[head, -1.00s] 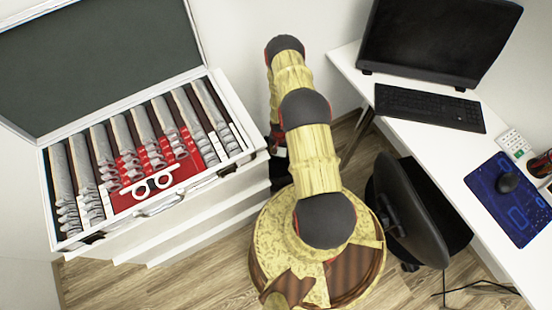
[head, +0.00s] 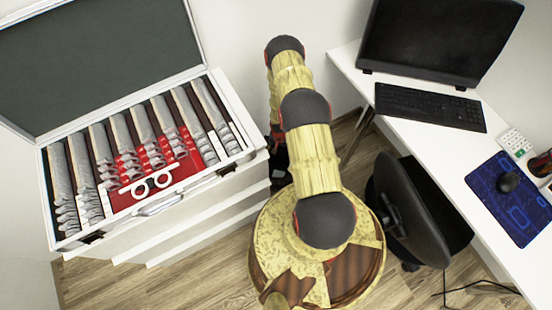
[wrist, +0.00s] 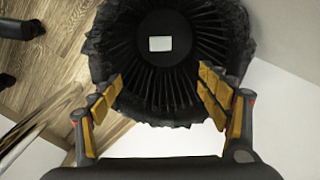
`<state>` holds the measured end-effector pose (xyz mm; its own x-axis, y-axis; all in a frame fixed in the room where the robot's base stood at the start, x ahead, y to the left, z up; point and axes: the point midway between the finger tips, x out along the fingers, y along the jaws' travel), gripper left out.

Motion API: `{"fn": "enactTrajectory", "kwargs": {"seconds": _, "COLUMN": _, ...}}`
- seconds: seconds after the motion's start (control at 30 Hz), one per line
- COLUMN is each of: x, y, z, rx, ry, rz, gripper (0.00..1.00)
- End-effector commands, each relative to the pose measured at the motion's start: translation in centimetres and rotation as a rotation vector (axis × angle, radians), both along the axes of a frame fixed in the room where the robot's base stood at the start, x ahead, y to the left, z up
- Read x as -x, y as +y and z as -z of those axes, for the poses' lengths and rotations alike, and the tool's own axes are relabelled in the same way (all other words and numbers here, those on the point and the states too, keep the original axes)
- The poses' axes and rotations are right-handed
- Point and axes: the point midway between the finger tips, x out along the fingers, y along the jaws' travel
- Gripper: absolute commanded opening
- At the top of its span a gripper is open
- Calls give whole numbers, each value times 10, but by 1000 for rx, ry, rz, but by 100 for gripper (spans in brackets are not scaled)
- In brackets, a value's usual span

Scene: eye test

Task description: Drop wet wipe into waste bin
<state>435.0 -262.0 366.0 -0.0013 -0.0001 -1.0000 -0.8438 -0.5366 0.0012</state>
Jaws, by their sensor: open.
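In the wrist view my gripper (wrist: 160,80) is open, its two yellow-padded fingers spread wide with nothing between them. Beyond them is the waste bin (wrist: 108,42), round, with a ruffled black liner folded over its rim. I look down into its mouth. A small white rectangle, likely the wet wipe (wrist: 160,43), shows deep inside against the dark liner, apart from the fingers. I cannot tell whether it rests on the bottom or is falling. In the head view my arm hides the bin, and the wipe is not visible.
A white cabinet bears an open lens case (head: 150,205) on the left. On the right, a white desk (head: 455,165) carries a monitor (head: 440,40), keyboard (head: 430,107) and mouse pad (head: 508,198). A black chair (head: 410,215) stands beside my base. Wooden floor shows between them.

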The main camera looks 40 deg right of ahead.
Motion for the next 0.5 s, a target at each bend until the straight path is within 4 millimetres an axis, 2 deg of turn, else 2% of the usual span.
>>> {"fn": "enactTrajectory", "kwargs": {"seconds": 0.17, "x": -1, "y": 0, "z": -10, "rx": 1, "ry": -1, "rz": 0, "gripper": 76}}
{"fn": "enactTrajectory", "kwargs": {"seconds": 0.27, "x": -1, "y": -1, "z": -26, "rx": 2, "ry": -1, "rz": 2, "gripper": 76}}
{"fn": "enactTrajectory", "kwargs": {"seconds": 0.5, "x": -2, "y": -1, "z": -76, "rx": 2, "ry": -2, "rz": 0, "gripper": 76}}
